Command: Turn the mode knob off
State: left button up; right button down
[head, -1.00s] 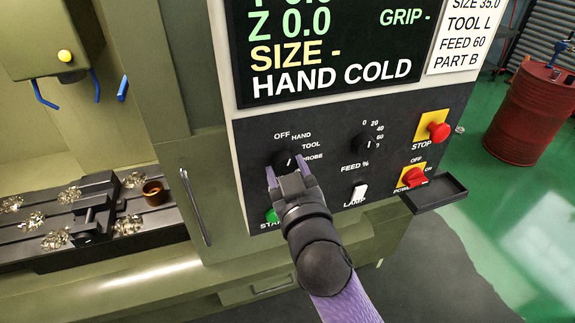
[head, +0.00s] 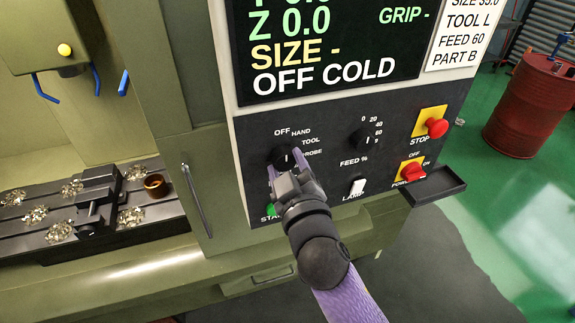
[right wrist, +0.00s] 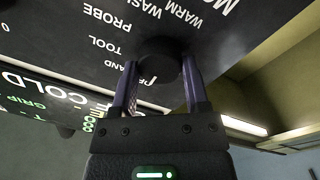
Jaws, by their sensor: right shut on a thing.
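The black mode knob (head: 283,158) sits on the dark control panel (head: 330,180), with labels OFF, HAND, TOOL and PROBE around it. Its white pointer mark is up, towards the OFF side. My right gripper (head: 284,160) is shut on the knob, one purple finger on each side. In the right wrist view the knob (right wrist: 158,58) lies between the tips of my right gripper (right wrist: 158,75). The screen (head: 320,50) above reads OFF COLD. My left gripper is not in view.
The feed knob (head: 361,139), lamp switch (head: 357,187), red stop button (head: 436,128) and power switch (head: 412,172) are to the right on the panel. A green start button (head: 271,209) is just below the gripper. A small black tray (head: 434,186) juts out at lower right.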

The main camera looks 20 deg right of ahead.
jog(key=shift+c, duration=0.4)
grip_release()
jog(key=shift+s+f, duration=0.15)
jog(key=shift+s, duration=0.25)
jog(key=s+b, duration=0.2)
jog(key=s, duration=0.7)
jog(key=shift+f, duration=0.1)
